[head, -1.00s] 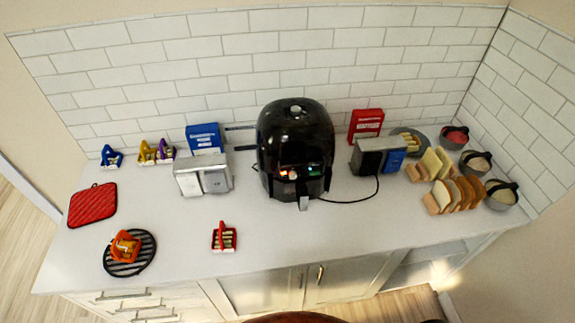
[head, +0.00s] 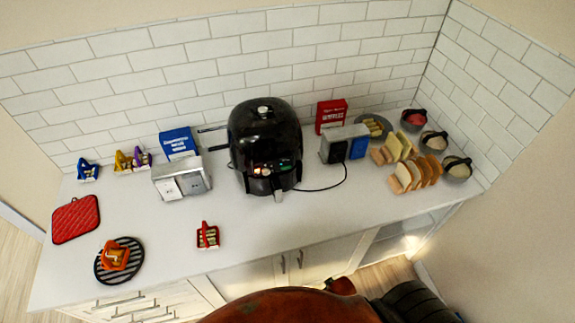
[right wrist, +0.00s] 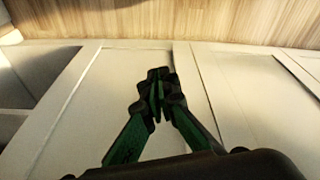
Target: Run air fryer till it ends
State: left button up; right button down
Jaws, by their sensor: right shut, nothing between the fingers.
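The black air fryer (head: 264,135) stands upright on the white counter near the back wall, in the middle of the head view. Small lit buttons, one orange-red and others green, show on its front, above a handle (head: 278,195) at its lower front. My right gripper (right wrist: 158,85) is shut and empty in the right wrist view, in front of white cabinet doors and apart from the air fryer. My right arm shows at the bottom of the head view, but its fingers are out of that frame. My left gripper is in neither view.
A silver appliance (head: 182,178) and a blue box (head: 179,144) stand left of the air fryer. A second appliance (head: 344,143), a red box (head: 331,116), bread slices (head: 413,174) and bowls (head: 457,168) are on the right. A small red holder (head: 208,236) sits near the front edge.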

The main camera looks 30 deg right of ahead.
aim_at(286, 168)
jog(key=w+d+r+t+p, duration=0.1)
jog(key=w+r+p, duration=0.15)
jog(key=r, duration=1.35)
jog(key=w+d+r+t+p, duration=0.1)
jog(key=r+p, duration=0.2)
jog(key=r, duration=1.3)
jog(key=w+t, duration=0.1)
jog(key=w, duration=0.2)
jog(key=w+r+t, duration=0.1)
jog(key=w, duration=0.2)
jog(key=w+d+r+t, duration=0.1)
jog(key=w+t, duration=0.1)
jog(key=w, duration=0.2)
jog(key=shift+r+n+h, duration=0.15)
jog(key=shift+n+h, duration=0.15)
jog(key=w+r+t, duration=0.1)
jog(key=w, duration=0.1)
jog(key=w+r+n+t, duration=0.1)
jog(key=w+t, duration=0.1)
jog(key=w, duration=0.1)
jog(key=w+r+n+t+y, duration=0.1)
jog(key=w, duration=0.1)
jog(key=shift+w+a+r+t, duration=0.3)
jog(key=shift+w+r, duration=0.05)
jog(key=a+r+n+t+y, duration=0.5)
jog(key=r+n+y, duration=0.3)
jog(key=r+y, duration=0.2)
jog(key=shift+w+a+y, duration=0.15)
jog(key=shift+a+y, duration=0.05)
jog(key=shift+y, duration=0.2)
